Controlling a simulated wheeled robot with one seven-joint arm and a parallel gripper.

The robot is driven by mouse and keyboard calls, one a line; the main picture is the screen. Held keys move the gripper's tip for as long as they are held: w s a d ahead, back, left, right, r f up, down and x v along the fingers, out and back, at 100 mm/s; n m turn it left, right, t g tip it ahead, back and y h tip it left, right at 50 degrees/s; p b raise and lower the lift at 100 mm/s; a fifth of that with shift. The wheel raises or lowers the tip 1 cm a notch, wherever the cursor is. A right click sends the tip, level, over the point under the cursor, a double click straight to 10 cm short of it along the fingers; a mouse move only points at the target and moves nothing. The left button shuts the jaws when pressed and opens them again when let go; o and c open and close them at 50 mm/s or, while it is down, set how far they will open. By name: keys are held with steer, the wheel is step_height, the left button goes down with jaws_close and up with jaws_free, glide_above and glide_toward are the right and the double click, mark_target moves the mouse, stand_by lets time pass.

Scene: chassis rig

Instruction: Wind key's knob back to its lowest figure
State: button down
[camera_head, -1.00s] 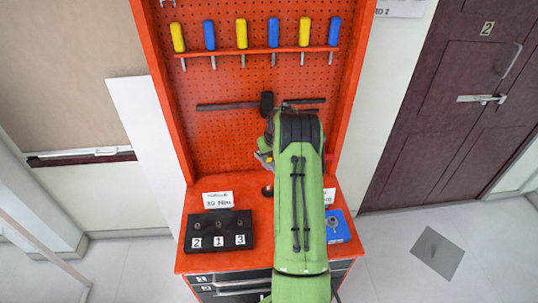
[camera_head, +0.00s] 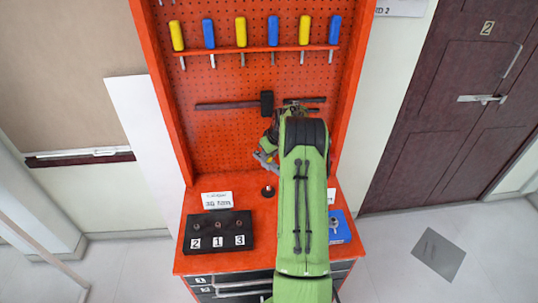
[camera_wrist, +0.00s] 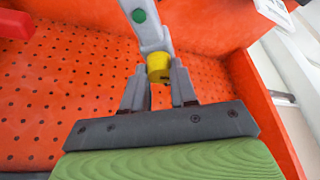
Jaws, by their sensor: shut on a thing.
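In the wrist view the key is a pale grey bar (camera_wrist: 148,28) with a green dot, running up out of the picture. Its yellow knob (camera_wrist: 159,68) is at the near end. My gripper (camera_wrist: 159,82) is shut on this knob, one grey finger on each side. No figures can be read on the knob or bar. In the head view my green arm hides most of the gripper, which shows only in part (camera_head: 266,158) above the bench, in front of the pegboard.
An orange bench (camera_head: 250,262) carries a black block (camera_head: 218,243) with sockets numbered 2, 1, 3, a white card (camera_head: 217,200), a small dark round piece (camera_head: 268,191) and a blue block (camera_head: 338,228). A hammer (camera_head: 266,104) and several screwdrivers (camera_head: 241,34) hang on the pegboard.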

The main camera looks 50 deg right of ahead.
steer(key=shift+n+y, duration=0.3)
steer(key=shift+n, duration=0.7)
stand_by(1.2)
steer(key=c, duration=0.9)
jaws_free()
steer(key=v, duration=1.5)
steer(key=shift+s+d+r, duration=0.1)
steer(key=shift+s+r, duration=0.15)
steer(key=shift+r, duration=0.1)
